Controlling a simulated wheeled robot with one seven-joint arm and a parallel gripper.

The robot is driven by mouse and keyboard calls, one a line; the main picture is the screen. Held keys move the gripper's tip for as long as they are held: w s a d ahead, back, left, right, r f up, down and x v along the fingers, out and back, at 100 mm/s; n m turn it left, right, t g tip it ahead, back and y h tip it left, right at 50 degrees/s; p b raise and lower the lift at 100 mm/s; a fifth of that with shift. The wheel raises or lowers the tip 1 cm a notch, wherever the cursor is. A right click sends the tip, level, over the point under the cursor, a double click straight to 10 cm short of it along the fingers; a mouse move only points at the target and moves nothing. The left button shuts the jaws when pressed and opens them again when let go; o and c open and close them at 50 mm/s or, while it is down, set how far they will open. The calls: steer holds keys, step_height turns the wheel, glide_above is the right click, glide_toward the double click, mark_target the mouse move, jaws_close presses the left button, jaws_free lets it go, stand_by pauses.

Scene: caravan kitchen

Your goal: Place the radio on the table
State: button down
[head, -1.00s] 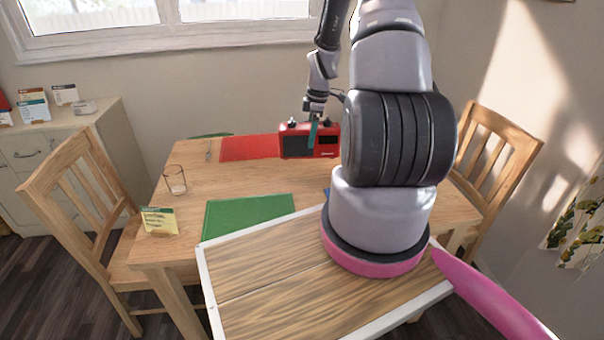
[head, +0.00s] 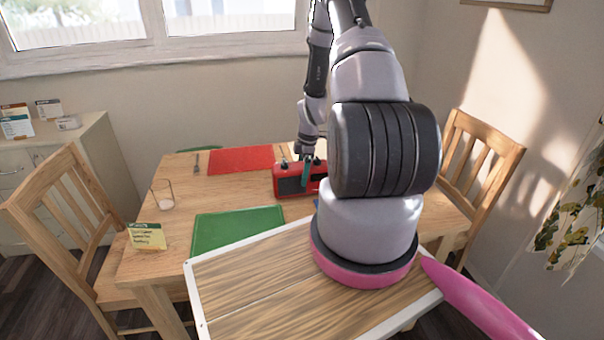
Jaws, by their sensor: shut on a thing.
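The red radio (head: 284,188) with a dark front is at the right of the red placemat in the head view. My gripper (head: 306,172) is shut on the radio from above, with a teal finger against its front. My arm hides the radio's right end. The radio is over the wooden table (head: 180,215); I cannot tell whether its base touches the top.
A red placemat (head: 240,160), a fork (head: 196,163), a green placemat (head: 238,228), a glass (head: 163,196) and a yellow-green card (head: 147,236) are on the table. Wooden chairs stand left (head: 60,210) and right (head: 478,165).

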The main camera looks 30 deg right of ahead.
jaws_free()
steer(key=shift+f, duration=0.1)
steer(key=r, duration=0.4)
steer(key=d+r, duration=0.1)
steer(key=r, duration=0.7)
steer(key=shift+s+d, duration=0.25)
steer(key=shift+d, duration=0.1)
steer(key=shift+r, duration=0.45)
steer(key=s+a+r+m+t+h, duration=0.1)
steer(key=s+a+r+m+t, duration=0.3)
steer(key=r, duration=0.9)
steer(key=s+a+r+m+g, duration=0.15)
steer(key=a+r+m, duration=0.4)
steer(key=r, duration=0.65)
steer(key=s+a+r+m+t, duration=0.2)
steer(key=s+a+r+m, duration=0.2)
steer(key=s, duration=0.4)
steer(key=s+a+r+m+t+y, duration=0.1)
steer(key=s+a+r+m+t, duration=0.1)
steer(key=s+a+r+m, duration=0.3)
steer(key=shift+s+a+r, duration=0.35)
steer(key=shift+s+r, duration=1.3)
steer(key=shift+s, duration=0.45)
